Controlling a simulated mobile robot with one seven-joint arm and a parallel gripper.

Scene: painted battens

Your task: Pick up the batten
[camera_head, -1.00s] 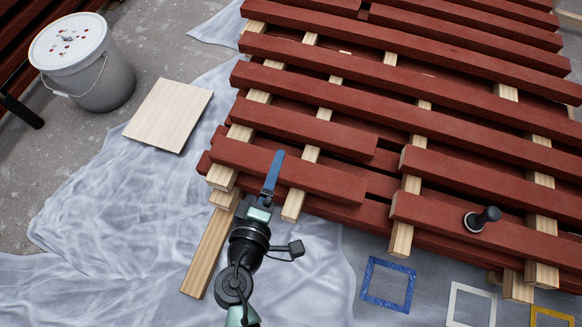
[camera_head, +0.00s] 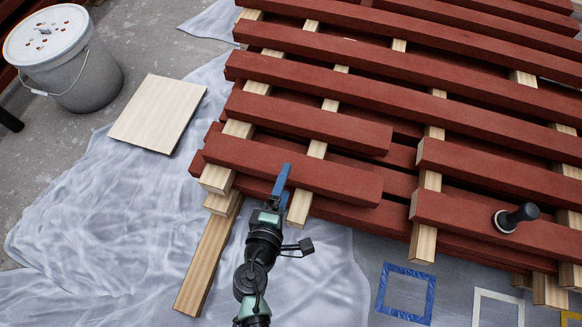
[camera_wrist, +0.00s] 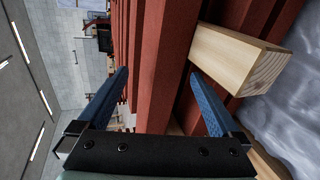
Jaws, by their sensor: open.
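Several red painted battens lie in rows across pale wooden bearers. The short front-left batten (camera_head: 335,182) is the one nearest my gripper. My gripper (camera_head: 283,178) is open, and in the head view its blue fingers overlap this batten left of its middle. In the wrist view my gripper (camera_wrist: 162,82) shows both blue fingers spread wide apart. A red batten (camera_wrist: 158,65) runs lengthwise through the gap between them. The fingers are not shut on anything. I cannot tell how far down the batten's sides the fingertips reach.
A pale bearer end (camera_wrist: 235,60) sits close by the right finger in the wrist view. A dark-handled tool (camera_head: 515,217) stands on a batten at right. A white bucket (camera_head: 75,75) and a pale board (camera_head: 157,113) are at left. Blue (camera_head: 405,292) and white frames lie in front.

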